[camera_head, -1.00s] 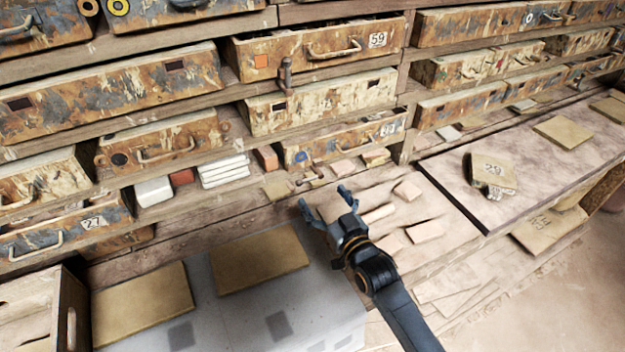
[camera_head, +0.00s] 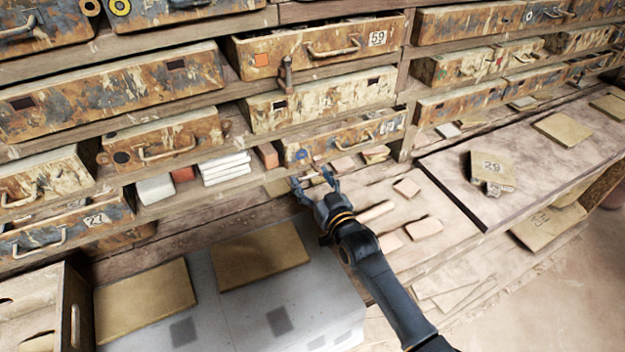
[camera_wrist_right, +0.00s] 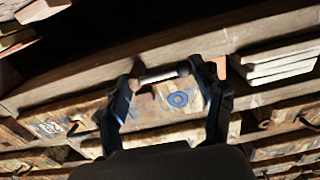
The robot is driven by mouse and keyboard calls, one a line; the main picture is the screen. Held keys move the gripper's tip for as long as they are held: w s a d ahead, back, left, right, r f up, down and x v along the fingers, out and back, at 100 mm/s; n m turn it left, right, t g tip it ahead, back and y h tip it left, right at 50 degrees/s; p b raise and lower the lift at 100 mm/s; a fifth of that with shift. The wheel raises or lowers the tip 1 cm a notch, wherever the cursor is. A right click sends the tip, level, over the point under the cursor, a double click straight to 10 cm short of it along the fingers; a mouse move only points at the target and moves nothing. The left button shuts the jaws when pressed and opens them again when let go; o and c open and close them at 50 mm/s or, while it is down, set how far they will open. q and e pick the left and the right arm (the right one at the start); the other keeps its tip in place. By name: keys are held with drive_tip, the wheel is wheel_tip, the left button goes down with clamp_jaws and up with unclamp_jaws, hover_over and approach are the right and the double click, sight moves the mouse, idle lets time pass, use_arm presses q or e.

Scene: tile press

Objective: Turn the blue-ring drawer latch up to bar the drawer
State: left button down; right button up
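The blue-ring drawer (camera_head: 345,140) sits in the lower middle of the rack. Its blue ring (camera_head: 303,155) is at its front left; the ring also shows in the wrist view (camera_wrist_right: 178,99). The latch (camera_wrist_right: 160,76) is a short pale bar below the drawer front, lying roughly level across the shelf edge. My right gripper (camera_head: 315,184) is at the latch in the head view, partly hiding it. In the wrist view its fingers (camera_wrist_right: 160,88) are apart, one near each end of the bar; I cannot tell whether they touch it. My left gripper is not in view.
Another latch (camera_head: 287,75) stands upright by the orange-square drawer (camera_head: 320,45) above. White tiles (camera_head: 224,168) and a red brick (camera_head: 266,156) are left of the blue-ring drawer. Loose tiles (camera_head: 424,228) lie on the bench at right. A grey block (camera_head: 270,290) is in front.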

drive_tip(key=shift+d+r+m, duration=0.1)
drive_tip(key=shift+r+m, duration=0.2)
drive_tip(key=shift+m, duration=0.4)
drive_tip(key=shift+c, duration=0.2)
drive_tip(key=m, duration=0.2)
drive_tip(key=shift+w+d+r+m, duration=0.1)
drive_tip(key=shift+r+m, duration=0.15)
drive_tip(key=shift+m, duration=0.15)
drive_tip(key=o, duration=1.1)
drive_tip(key=shift+d, duration=0.1)
drive_tip(key=v, duration=1.2)
